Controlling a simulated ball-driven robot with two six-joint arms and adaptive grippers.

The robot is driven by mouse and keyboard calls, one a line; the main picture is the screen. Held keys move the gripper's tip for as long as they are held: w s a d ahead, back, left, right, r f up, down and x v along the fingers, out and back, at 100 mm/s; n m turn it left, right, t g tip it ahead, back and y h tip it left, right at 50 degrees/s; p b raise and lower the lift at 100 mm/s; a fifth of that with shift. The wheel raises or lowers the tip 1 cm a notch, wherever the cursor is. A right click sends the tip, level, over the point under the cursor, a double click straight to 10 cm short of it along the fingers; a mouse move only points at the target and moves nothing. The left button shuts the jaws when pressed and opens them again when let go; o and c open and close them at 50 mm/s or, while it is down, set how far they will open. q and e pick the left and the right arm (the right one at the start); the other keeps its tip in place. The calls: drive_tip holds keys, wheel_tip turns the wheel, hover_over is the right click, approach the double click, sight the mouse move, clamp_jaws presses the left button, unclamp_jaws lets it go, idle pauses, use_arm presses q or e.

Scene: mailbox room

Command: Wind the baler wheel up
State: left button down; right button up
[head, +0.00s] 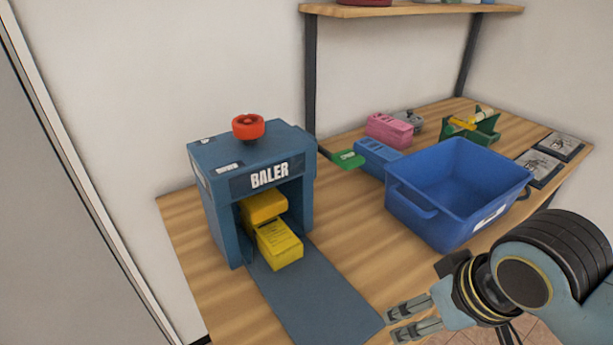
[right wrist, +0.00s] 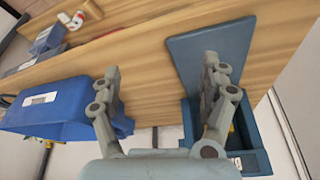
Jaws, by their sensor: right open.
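The blue-grey baler (head: 207,195) stands on the left part of the wooden table. Its red wheel (head: 248,127) sits on top. In its open front are a yellow block (head: 263,207) and, below and in front of it, a yellow bundle (head: 279,244); whether they touch is unclear. A flat blue plate (head: 320,305) extends forward from the opening. My right gripper (head: 393,322) is open and empty, in front of the baler to the right, apart from the wheel. In the right wrist view the baler (right wrist: 255,162) is partly hidden behind a finger. My left gripper is out of view.
A blue crate (head: 450,215) stands on the table right of the baler. Behind it are a blue block (head: 378,157), a pink block (head: 388,130) and a green item (head: 478,128). A shelf (head: 420,11) overhangs the back. Space above the wheel looks clear.

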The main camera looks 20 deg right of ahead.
drive_tip(key=w+a+r+m+t+y, duration=0.2)
drive_tip(key=w+a+r+m, duration=0.1)
drive_tip(key=w+r+m, duration=0.35)
drive_tip(key=m+t+y, duration=0.5)
drive_tip(key=m+t, duration=0.1)
drive_tip(key=m, duration=1.7)
approach(252, 121)
drive_tip(key=w, duration=0.1)
drive_tip(key=shift+n, duration=0.25)
drive_tip(key=p+x, duration=0.1)
drive_tip(key=x, duration=1)
drive_tip(key=shift+s+a+f, duration=0.1)
drive_tip(key=shift+s+a, duration=0.05)
drive_tip(key=shift+s, duration=0.05)
drive_tip(key=c, duration=1.2)
